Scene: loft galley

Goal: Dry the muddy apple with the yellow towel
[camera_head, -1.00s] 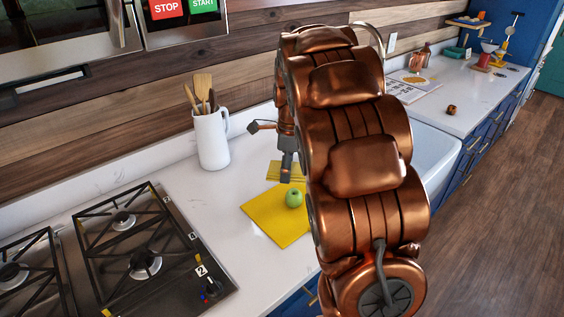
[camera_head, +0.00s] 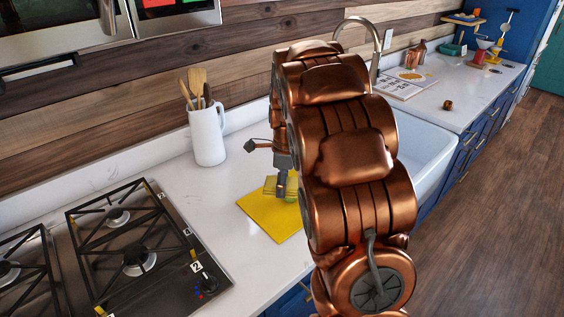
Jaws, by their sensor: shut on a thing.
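My gripper (camera_head: 281,190) is low over the counter, partly hidden by my arm. It is shut on a folded yellow towel (camera_head: 269,186) with darker stripes, which shows on both sides of the fingers. The towel is over the back part of a flat bright yellow mat or board (camera_head: 272,217); whether it touches this is unclear. The green apple, seen on the yellow surface a second ago, is now hidden behind my arm and gripper. Any mud on it cannot be made out.
A gas hob (camera_head: 135,255) lies to the left. A white jug (camera_head: 207,135) of wooden utensils stands at the back by the wall. A white sink (camera_head: 425,155) is right of my arm. White counter (camera_head: 205,205) is clear between hob and yellow surface.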

